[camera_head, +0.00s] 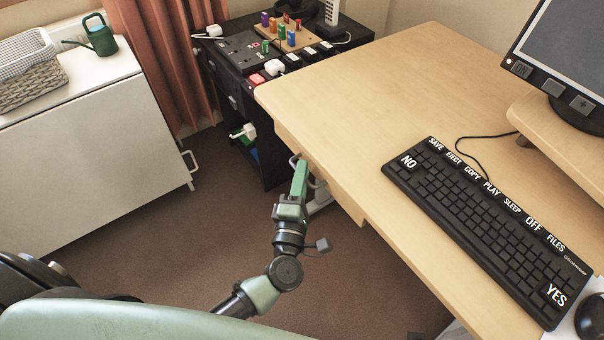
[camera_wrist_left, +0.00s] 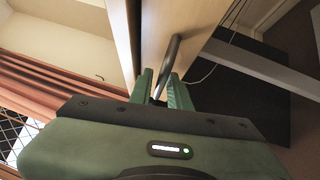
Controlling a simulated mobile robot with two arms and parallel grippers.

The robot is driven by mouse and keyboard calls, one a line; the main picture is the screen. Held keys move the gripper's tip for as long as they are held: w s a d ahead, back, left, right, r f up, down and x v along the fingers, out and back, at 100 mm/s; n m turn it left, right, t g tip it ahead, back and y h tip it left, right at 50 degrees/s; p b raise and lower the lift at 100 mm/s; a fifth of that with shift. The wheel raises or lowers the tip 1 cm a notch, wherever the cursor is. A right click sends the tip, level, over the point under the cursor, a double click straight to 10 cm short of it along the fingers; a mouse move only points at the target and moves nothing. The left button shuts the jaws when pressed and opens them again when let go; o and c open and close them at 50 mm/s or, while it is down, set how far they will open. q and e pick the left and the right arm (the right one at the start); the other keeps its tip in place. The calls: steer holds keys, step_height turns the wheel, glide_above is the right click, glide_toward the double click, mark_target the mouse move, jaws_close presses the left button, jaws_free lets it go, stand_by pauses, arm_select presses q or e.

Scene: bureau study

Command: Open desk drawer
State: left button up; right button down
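The desk drawer's pale wood front (camera_head: 342,197) is under the left edge of the desk top (camera_head: 345,110) in the head view; I see no clear gap around it. Its grey bar handle (camera_head: 318,183) is partly hidden by my left gripper (camera_head: 301,168). In the left wrist view, the dark handle (camera_wrist_left: 174,52) stands off the drawer front (camera_wrist_left: 154,25) and runs down between the two green fingers of my left gripper (camera_wrist_left: 161,82). The fingers are close together with the handle between them and look shut on it. My right gripper is not in view.
A keyboard (camera_head: 470,215) and monitor (camera_head: 565,55) are on the desk. A black cabinet (camera_head: 225,85) with blocks and switches stands behind the drawer, and a white cabinet (camera_head: 90,160) is at left. Brown carpet (camera_head: 190,240) around my left arm is clear.

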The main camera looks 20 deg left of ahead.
arm_select(q)
jaws_close()
stand_by(1.4)
